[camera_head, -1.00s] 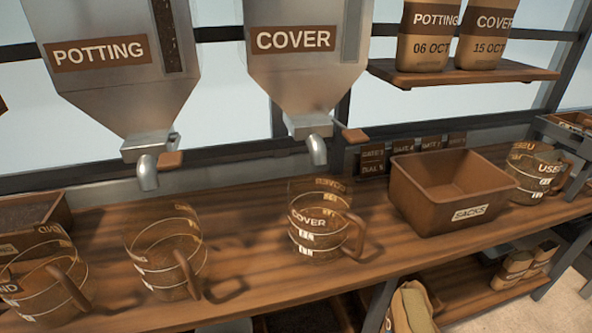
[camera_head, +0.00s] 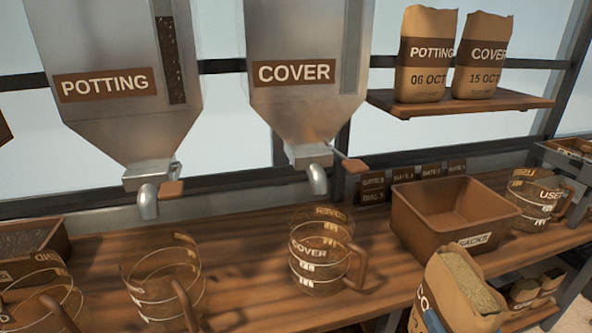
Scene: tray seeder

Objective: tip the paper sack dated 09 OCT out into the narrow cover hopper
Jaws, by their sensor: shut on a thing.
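An open paper sack (camera_head: 462,285) is at the lower right, tilted, with grainy tan-grey fill showing at its mouth. Its dark label begins "CO"; its date is out of sight. A small blue piece, which I take for my gripper (camera_head: 430,314), is against the sack's left side at the picture's bottom edge. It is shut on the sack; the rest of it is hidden. The narrow cover hopper (camera_head: 303,105) hangs left of the sack and higher, marked COVER, with a spout below. Its top opening is above the picture.
A wider POTTING hopper (camera_head: 120,115) is at the left. A brown SACKS bin (camera_head: 425,225) stands behind the held sack. A COVER jug (camera_head: 318,262) and other clear jugs stand on the bench. Sacks dated 06 OCT (camera_head: 428,75) and 15 OCT (camera_head: 483,80) stand on the shelf (camera_head: 460,104).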

